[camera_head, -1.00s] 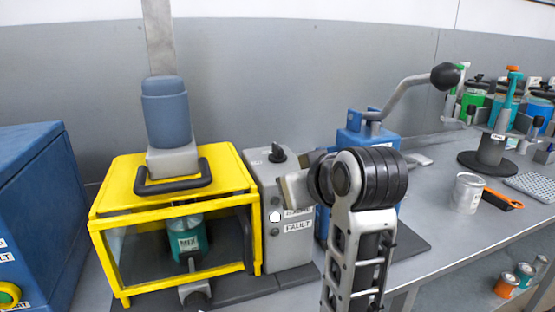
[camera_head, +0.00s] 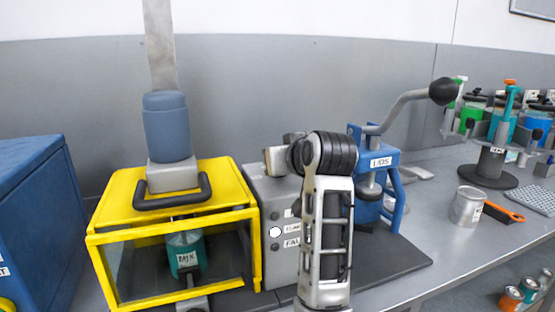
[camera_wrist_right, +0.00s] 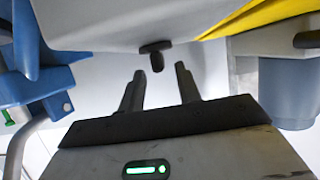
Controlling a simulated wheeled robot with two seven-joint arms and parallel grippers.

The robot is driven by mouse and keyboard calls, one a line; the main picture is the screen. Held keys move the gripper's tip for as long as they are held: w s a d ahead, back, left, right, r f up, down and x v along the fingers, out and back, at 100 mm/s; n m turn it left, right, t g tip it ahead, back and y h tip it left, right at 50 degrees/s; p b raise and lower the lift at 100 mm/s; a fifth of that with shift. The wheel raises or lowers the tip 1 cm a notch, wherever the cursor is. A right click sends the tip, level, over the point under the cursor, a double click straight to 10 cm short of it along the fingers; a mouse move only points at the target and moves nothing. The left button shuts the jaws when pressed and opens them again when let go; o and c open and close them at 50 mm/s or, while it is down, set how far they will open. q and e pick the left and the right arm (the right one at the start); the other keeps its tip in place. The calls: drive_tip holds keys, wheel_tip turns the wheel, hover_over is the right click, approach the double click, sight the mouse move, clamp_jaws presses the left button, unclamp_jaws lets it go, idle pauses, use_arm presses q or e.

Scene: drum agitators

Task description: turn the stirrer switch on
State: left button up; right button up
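The stirrer switch is a small black rotary knob (camera_wrist_right: 156,55) on the face of a grey control box (camera_wrist_right: 125,18). In the head view the box (camera_head: 283,238) stands right of the yellow guard frame, and my right arm hides the knob. My right gripper (camera_wrist_right: 159,70) is open and empty in the wrist view. Its fingers point toward the knob, which shows just beyond the gap between the fingertips. I cannot tell whether a finger touches it. The mixing can (camera_head: 184,254) sits inside the yellow guard (camera_head: 220,172), below the blue stirrer motor (camera_head: 166,127). My left gripper is out of view.
A blue lid press (camera_head: 380,162) with a lever handle stands right of the box, close to my right arm. A blue cabinet (camera_head: 35,205) is at the far left.

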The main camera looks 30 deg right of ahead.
drive_tip(key=shift+x, duration=1.55)
clamp_jaws()
